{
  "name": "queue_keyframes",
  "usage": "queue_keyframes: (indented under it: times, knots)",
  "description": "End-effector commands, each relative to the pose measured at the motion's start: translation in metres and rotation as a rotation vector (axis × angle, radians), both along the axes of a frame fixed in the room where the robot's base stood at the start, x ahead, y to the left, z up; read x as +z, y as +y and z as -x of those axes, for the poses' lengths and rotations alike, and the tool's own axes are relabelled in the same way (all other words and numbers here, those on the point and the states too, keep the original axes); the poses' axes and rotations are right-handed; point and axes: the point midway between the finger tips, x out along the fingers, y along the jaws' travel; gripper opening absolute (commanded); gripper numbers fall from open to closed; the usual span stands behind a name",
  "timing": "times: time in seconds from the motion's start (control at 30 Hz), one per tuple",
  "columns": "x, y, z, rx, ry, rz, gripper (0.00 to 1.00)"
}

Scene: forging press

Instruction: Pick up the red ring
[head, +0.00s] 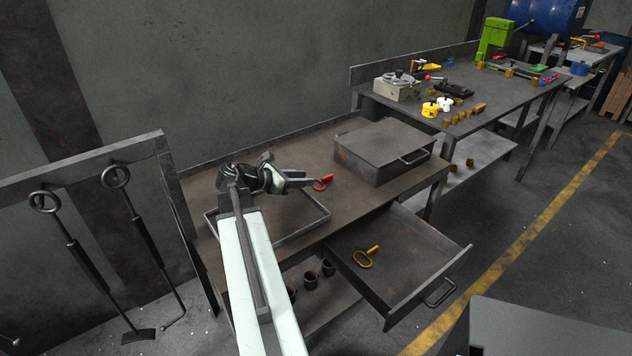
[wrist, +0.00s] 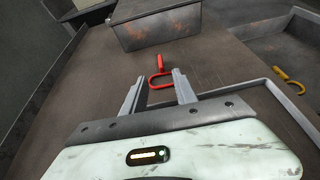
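The red ring (head: 323,183) has a loop and a short handle and appears to lie on the workbench top (head: 345,205), in front of the grey lidded box. In the wrist view the red ring (wrist: 153,83) shows between and just beyond the fingertips, its handle pointing away toward the box. My gripper (head: 308,183) reaches over the bench from the left. In the wrist view my gripper (wrist: 158,76) is open, with a finger on either side of the loop and visible gaps. I cannot tell the fingers' height above the bench.
The grey box (head: 385,150) stands behind the ring. A shallow tray (head: 305,232) lies under my arm. An open drawer (head: 415,275) juts from the bench and holds a yellow ring (head: 364,258). A second cluttered bench (head: 515,95) stands at the right.

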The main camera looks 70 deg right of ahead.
Motion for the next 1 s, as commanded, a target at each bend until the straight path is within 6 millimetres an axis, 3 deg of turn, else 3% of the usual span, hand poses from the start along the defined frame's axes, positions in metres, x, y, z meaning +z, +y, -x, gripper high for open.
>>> queue_keyframes:
  times: [0.37, 0.6, 0.8, 0.83, 0.93, 1.0]
  knots:
    - [-0.014, -0.023, 0.017, 0.000, 0.000, 0.000, 0.35]
    - [-0.029, -0.052, 0.039, 0.001, -0.001, -0.001, 0.35]
    - [-0.027, -0.054, 0.041, 0.002, 0.000, -0.001, 0.35]
    - [-0.027, -0.053, 0.040, 0.002, 0.000, 0.000, 0.32]
    - [-0.027, -0.053, 0.040, 0.002, 0.000, 0.000, 0.04]
    - [-0.027, -0.053, 0.040, 0.002, 0.000, 0.000, 0.00]
